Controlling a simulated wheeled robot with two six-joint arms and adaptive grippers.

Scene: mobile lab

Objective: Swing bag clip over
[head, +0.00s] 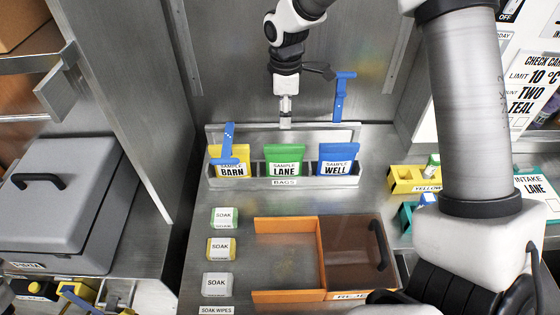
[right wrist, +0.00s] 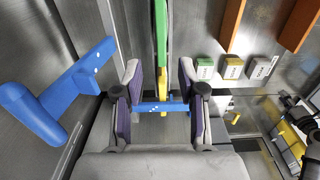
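A rack labelled BAGS (head: 205,183) holds a yellow BARN bag (head: 233,171), a green LANE bag (head: 284,168) and a blue WELL bag (head: 338,167). One blue clip (head: 229,137) is at the BARN bag, its arm upright and slightly tilted. Another blue clip (head: 340,98) stands upright behind the WELL bag. My right gripper (head: 286,118) points down by the rack. In the right wrist view it (right wrist: 161,100) is open, with a blue bar (right wrist: 152,107) seen between its fingers; contact cannot be told. A large blue clip part (right wrist: 65,90) shows left of the fingers. My left gripper is out of view.
Green (head: 225,217), yellow (head: 221,248) and white (head: 216,285) SOAK packs stand in front of the rack. An orange-edged reject tray (head: 288,224) is to their right. A metal wall (head: 240,60) rises behind. A grey case (head: 80,170) stands left.

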